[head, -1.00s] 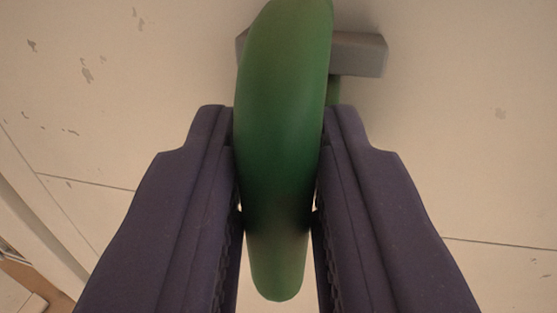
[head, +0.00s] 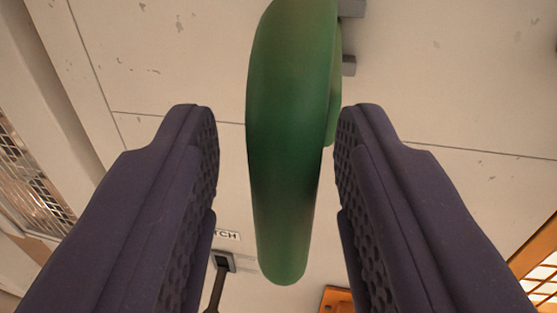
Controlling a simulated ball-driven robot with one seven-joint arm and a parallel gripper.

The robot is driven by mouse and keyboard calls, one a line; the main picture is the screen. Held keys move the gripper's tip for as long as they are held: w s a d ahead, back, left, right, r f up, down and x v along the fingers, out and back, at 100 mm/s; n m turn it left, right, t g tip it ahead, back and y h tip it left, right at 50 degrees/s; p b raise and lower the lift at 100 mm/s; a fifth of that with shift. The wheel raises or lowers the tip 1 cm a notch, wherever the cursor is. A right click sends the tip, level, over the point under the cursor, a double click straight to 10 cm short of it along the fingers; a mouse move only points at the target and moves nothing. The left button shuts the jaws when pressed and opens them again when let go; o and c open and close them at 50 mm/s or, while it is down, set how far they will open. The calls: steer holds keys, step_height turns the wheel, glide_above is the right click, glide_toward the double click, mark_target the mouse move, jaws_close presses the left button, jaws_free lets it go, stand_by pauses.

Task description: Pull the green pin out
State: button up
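The green pin (head: 290,140) is a long, rounded green piece in the middle of the head view. Its top end runs out of the picture. Grey metal parts (head: 349,66) show behind it at the upper right. My gripper (head: 277,125) is open, with one dark purple finger on each side of the pin. There is a wide gap between the left finger and the pin. The right finger is closer to it, with a narrow gap. Whether the pin sits in the grey parts is hidden behind it.
A pale, scuffed panel with seams (head: 450,90) lies behind. A dark lever (head: 219,275) under a partly hidden label ending in "TCH" (head: 228,235) is at the bottom. Orange parts (head: 338,300) show at the bottom and lower right. Metal mesh (head: 30,175) is at left.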

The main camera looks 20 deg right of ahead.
steer(key=v, duration=0.7)
steer(key=shift+s, duration=0.4)
steer(key=shift+a, duration=0.15)
